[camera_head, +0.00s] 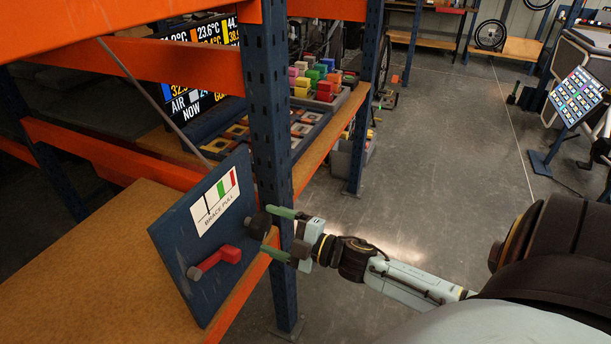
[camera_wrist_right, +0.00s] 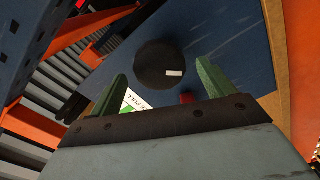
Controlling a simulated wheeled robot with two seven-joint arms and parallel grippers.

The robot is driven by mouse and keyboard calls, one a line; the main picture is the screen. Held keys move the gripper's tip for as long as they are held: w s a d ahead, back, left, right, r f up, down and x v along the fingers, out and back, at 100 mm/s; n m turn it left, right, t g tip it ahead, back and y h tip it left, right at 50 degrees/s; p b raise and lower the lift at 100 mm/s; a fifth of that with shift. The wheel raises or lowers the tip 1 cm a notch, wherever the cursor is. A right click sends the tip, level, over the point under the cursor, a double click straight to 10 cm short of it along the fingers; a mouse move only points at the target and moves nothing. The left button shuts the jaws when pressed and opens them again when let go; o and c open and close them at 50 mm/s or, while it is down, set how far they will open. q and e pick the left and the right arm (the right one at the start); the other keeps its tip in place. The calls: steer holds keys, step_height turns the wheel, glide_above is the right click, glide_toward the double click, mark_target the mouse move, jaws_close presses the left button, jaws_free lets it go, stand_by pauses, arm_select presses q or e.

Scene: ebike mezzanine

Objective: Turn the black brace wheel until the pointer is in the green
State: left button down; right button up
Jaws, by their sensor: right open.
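The black brace wheel (camera_head: 258,224) sticks out from the blue panel (camera_head: 180,240). A white label (camera_head: 214,201) reading "BRACE PULL" carries a green bar and a red bar to its right. A thin dark line, seemingly the pointer (camera_head: 207,206), stands left of the green. My right gripper (camera_head: 264,230) is open, its green fingertips at the wheel, one above and one below. In the right wrist view the wheel (camera_wrist_right: 158,62), with a white mark, shows between and beyond the fingers (camera_wrist_right: 162,68). Contact cannot be told. My left gripper is not in view.
A red lever (camera_head: 215,261) is on the panel below the label. A blue rack post (camera_head: 272,120) stands close behind my right gripper. The wooden shelf (camera_head: 90,260) lies left of the panel. Coloured blocks (camera_head: 312,80) stand on the shelf behind. The floor to the right is open.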

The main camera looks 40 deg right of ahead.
steer(key=v, duration=1)
steer(key=s+d+f+m+g+h, duration=0.1)
steer(key=s+f+m+g+h, duration=0.15)
steer(key=f, duration=0.65)
steer(key=s+d+f+m+g+h, duration=0.1)
steer(key=s+f+m+h, duration=0.2)
steer(key=f, duration=0.6)
steer(key=s+d+f+m+g+h, duration=0.1)
steer(key=s+f+m+g+h, duration=0.1)
steer(key=f+m, duration=0.5)
steer(key=s+a+f+m+g, duration=0.1)
steer(key=s+a+f+g, duration=0.4)
steer(key=s+f, duration=0.5)
steer(key=s+a+f+m+g, duration=0.1)
steer(key=s+a+f+g, duration=0.4)
steer(key=s+f, duration=0.5)
steer(key=s+a, duration=0.2)
steer(key=s, duration=0.2)
steer(key=shift+a+f+m+b, duration=0.2)
steer(key=shift+a+m+b, duration=0.05)
steer(key=shift+m+b, duration=0.15)
steer(key=shift+s+y, duration=0.15)
steer(key=shift+y, duration=0.1)
